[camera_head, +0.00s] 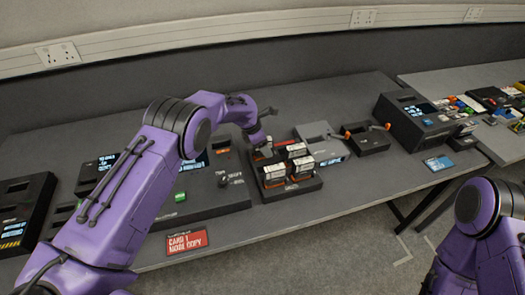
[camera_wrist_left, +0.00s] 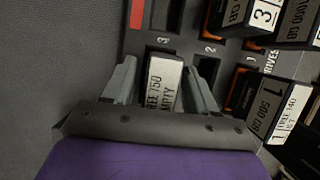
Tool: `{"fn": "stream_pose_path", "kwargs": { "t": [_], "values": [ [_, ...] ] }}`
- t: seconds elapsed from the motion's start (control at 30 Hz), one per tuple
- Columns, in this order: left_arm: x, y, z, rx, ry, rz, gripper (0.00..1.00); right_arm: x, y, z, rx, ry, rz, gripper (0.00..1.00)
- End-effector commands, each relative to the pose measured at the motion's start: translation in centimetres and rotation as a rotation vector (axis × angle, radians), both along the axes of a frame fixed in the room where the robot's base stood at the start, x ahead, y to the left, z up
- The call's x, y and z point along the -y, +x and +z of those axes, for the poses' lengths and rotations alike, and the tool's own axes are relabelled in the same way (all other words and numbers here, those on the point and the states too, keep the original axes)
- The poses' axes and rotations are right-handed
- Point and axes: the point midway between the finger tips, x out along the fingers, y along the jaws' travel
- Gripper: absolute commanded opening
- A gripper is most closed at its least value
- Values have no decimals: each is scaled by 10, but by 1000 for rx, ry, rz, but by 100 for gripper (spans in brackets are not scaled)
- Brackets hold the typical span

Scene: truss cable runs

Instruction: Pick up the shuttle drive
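A black drive rack (camera_head: 310,186) holds several drives with white labels in the head view. In the left wrist view, a drive (camera_wrist_left: 163,84) with a white label reading roughly "FREE 750" and "EMPTY" stands between the fingers of my left gripper (camera_wrist_left: 164,68). No word "shuttle" is readable on it. My left gripper (camera_head: 264,151) is low over the rack's back left part. Its fingers are open on either side of the drive, with a thin gap on the left; contact on the right is unclear. The drive's lower part is hidden. My right arm shows at lower right, without its gripper.
Other labelled drives (camera_wrist_left: 262,108) stand close by on the right in the wrist view. A red card (camera_head: 187,241) lies at the table's front edge. A grey box (camera_head: 320,137) and a dark box with orange parts (camera_head: 367,138) stand right of the rack.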

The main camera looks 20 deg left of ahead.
Motion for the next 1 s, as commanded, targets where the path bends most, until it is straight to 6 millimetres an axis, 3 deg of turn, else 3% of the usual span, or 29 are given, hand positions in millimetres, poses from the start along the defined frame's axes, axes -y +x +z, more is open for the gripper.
{"fn": "stream_pose_path", "kwargs": {
  "t": [0.03, 0.17, 0.5, 0.8, 1.0],
  "values": [
    [0, 0, 0, 0, 0, 0, 40, 0, 0, 0, 0, 0, 0, 43],
    [0, 0, 0, 0, 0, 0, 0, 0, 0, 0, 0, 0, 0, 43],
    [0, 0, 7, 1, 0, 0, 0, 0, 0, -4, 0, 0, 0, 43],
    [0, 0, 76, 4, -1, 0, 0, 0, 0, -23, 0, 0, 0, 43],
    [0, 0, 114, 3, -1, 1, 0, 0, 0, -12, 0, 0, 0, 43]
  ]
}}
